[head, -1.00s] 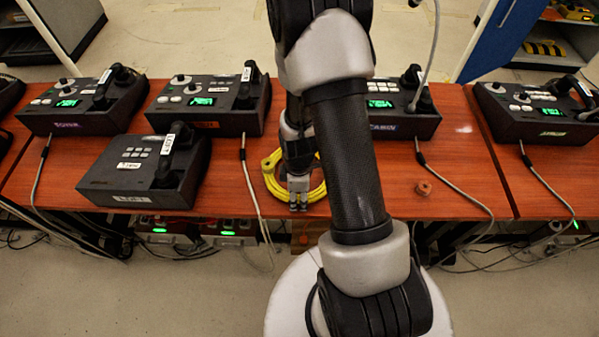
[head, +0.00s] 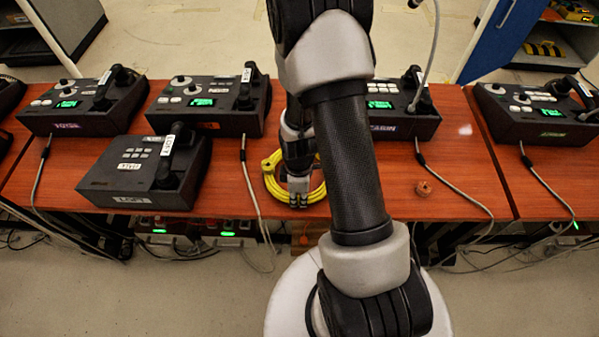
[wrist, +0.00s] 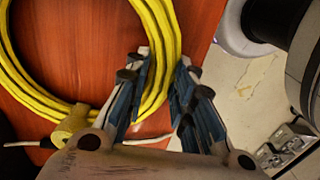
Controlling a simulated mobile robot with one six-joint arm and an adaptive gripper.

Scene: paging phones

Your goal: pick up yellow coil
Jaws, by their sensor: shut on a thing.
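The yellow coil (head: 269,181) lies on the reddish-brown table near its front edge, partly hidden behind my arm and gripper in the head view. In the wrist view the coil (wrist: 42,105) fills the upper left, with several strands side by side. My gripper (head: 298,203) is at the coil's front side. In the wrist view the fingers of my gripper (wrist: 163,75) stand on either side of the coil's strands, shut on them. I cannot tell any gap between coil and table.
Black paging phones (head: 208,103) stand along the back of the table (head: 462,185). Another phone (head: 145,170) sits left of the coil, near the front edge. A grey cable (head: 247,185) runs down just left of the coil. A small brown object (head: 423,188) lies to the right.

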